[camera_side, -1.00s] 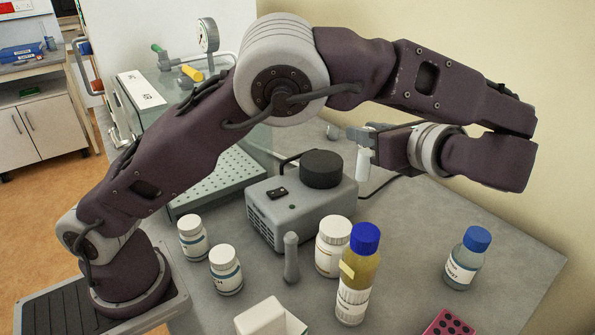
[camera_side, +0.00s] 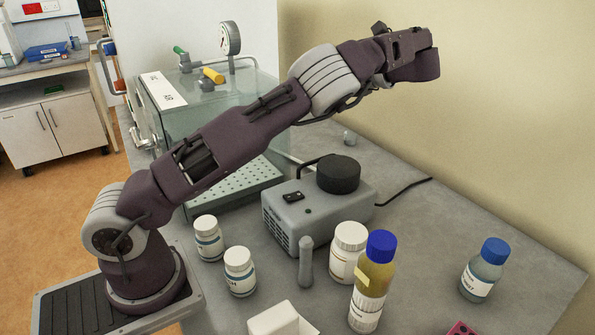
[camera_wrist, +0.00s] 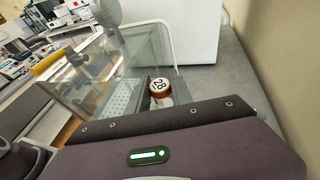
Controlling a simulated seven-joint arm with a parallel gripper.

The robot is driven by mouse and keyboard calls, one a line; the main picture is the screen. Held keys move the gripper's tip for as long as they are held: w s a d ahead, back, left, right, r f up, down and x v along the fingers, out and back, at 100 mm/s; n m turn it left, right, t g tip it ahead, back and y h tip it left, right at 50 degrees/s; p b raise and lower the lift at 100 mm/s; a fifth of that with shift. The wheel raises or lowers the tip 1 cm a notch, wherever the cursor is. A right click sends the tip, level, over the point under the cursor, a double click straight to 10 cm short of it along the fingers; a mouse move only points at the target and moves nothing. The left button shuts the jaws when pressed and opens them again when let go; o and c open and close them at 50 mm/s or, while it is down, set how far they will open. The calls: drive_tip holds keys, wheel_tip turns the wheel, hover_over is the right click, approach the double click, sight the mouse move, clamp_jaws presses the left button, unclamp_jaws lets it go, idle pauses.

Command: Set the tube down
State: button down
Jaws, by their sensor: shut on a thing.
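The tube (camera_wrist: 160,86) shows in the wrist view from its top end, a round cap marked "28" with a brown rim. A little of its pale body shows below the cap. My gripper (camera_wrist: 162,99) is shut on it; the fingers are mostly hidden behind the dark edge of my own wrist. In the side view the tube and the fingertips are hidden behind my raised arm. The tube is held up in the air, and its lower end is out of sight.
A grey pump (camera_side: 315,205) stands mid-bench, with white jars (camera_side: 240,272), a blue-capped amber bottle (camera_side: 371,285) and a clear bottle (camera_side: 482,270) in front. A glass-walled cabinet (camera_side: 215,125) stands behind. The bench's right side is largely clear.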

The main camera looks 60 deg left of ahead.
drive_tip(key=a+n+g, duration=0.1)
drive_tip(key=a, duration=0.8)
drive_tip(key=f, duration=2)
drive_tip(key=shift+s, duration=0.3)
drive_tip(key=shift+f, duration=0.1)
drive_tip(key=c, duration=1.1)
unclamp_jaws()
drive_tip(key=shift+c, duration=0.2)
drive_tip(key=v, duration=1.2)
drive_tip(key=shift+r, duration=0.25)
